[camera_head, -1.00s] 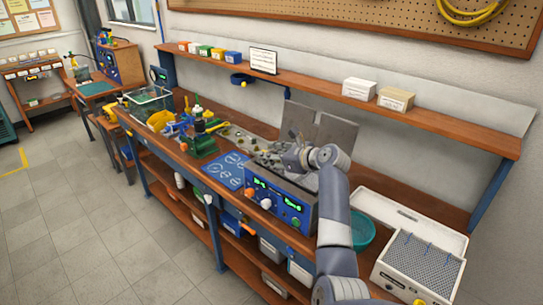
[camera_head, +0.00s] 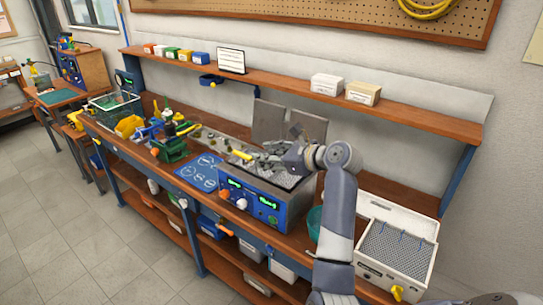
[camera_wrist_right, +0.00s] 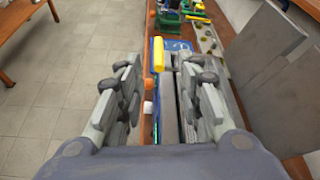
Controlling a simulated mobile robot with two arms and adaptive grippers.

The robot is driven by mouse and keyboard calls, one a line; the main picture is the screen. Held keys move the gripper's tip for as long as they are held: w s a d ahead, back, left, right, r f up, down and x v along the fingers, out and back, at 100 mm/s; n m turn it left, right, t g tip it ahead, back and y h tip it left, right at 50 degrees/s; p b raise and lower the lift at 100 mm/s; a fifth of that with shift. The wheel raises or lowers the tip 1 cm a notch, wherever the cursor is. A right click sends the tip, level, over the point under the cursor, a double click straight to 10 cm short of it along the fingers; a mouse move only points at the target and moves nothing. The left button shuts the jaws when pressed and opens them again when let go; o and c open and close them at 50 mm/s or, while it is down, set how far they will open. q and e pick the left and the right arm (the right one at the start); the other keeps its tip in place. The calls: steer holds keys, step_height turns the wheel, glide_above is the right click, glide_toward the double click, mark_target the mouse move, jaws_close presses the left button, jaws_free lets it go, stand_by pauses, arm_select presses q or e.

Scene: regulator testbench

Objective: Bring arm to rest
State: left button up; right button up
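My right arm reaches in from the lower right in the head view. Its gripper (camera_head: 270,156) is above the metal top of the blue test unit (camera_head: 248,206). In the right wrist view the gripper (camera_wrist_right: 165,92) is open, with its two fingers wide apart. A yellow handle-like piece (camera_wrist_right: 158,54) shows beyond and between the fingers, with no visible contact. It also shows in the head view (camera_head: 241,155), just left of the gripper. What lies directly under the gripper is partly hidden. My left gripper is not in view.
A green vise-like fixture (camera_head: 170,148) and a blue mat (camera_head: 198,172) are left of the test unit. Tilted grey panels (camera_head: 270,122) stand behind. A white perforated box (camera_head: 398,248) and a teal bowl (camera_head: 314,222) are right. A shelf (camera_head: 420,122) runs above.

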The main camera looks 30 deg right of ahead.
steer(key=shift+s+d+r, duration=0.15)
steer(key=shift+s+r, duration=0.1)
steer(key=shift+s, duration=0.35)
